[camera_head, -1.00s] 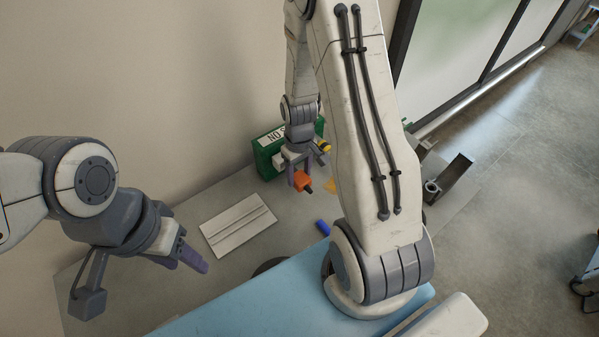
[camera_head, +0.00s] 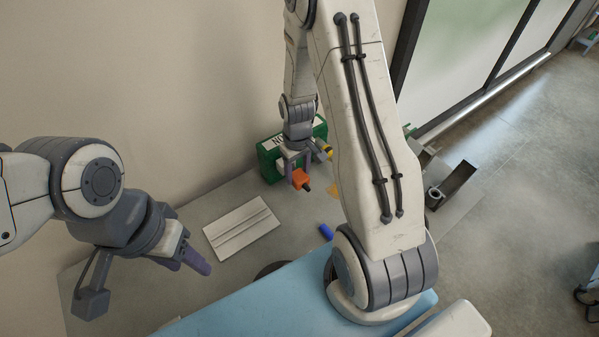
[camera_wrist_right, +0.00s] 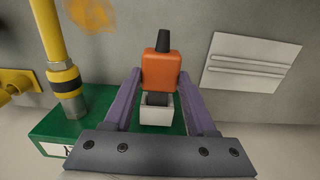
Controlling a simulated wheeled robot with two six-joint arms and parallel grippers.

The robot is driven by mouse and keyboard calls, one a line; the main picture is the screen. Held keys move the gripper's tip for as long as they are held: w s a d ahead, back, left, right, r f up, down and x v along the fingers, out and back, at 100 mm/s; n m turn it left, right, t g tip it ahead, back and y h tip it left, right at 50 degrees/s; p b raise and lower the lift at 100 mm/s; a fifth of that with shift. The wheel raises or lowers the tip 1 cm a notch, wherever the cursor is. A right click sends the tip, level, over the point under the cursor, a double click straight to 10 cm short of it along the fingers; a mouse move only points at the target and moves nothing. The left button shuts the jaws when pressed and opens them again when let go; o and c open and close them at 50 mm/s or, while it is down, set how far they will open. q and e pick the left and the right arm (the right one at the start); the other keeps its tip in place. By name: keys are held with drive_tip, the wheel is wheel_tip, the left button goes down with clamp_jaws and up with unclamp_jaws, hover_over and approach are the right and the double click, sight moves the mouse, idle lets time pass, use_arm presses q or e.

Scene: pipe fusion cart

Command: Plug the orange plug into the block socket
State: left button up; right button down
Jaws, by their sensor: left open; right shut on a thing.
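My right gripper (camera_wrist_right: 160,73) is shut on the orange plug (camera_wrist_right: 160,69), which sits between its purple fingers with a dark stub pointing away. In the head view the plug (camera_head: 300,178) is in front of the green box (camera_head: 270,168). In the right wrist view a white block (camera_wrist_right: 157,114), likely the block socket, is right beside the plug's dark inner end, against the green box (camera_wrist_right: 60,128). I cannot tell whether the plug touches or enters it. My left gripper (camera_head: 190,262) is open and empty at the left, above the table.
A pale grooved plate (camera_head: 241,227) lies on the grey table (camera_head: 190,290), with a blue cylinder (camera_head: 326,232) to its right. A light blue surface (camera_head: 240,300) is in front.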

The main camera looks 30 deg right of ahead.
drive_tip(key=shift+w, duration=0.2)
drive_tip(key=shift+w+a, duration=0.1)
drive_tip(key=shift+w, duration=0.25)
drive_tip(key=shift+w, duration=0.3)
drive_tip(key=shift+c, duration=0.6)
unclamp_jaws()
drive_tip(key=shift+r, duration=0.1)
drive_tip(key=shift+r, duration=0.35)
wheel_tip(320, 180, up, 10)
drive_tip(key=b, duration=0.2)
drive_tip(key=shift+f, duration=0.2)
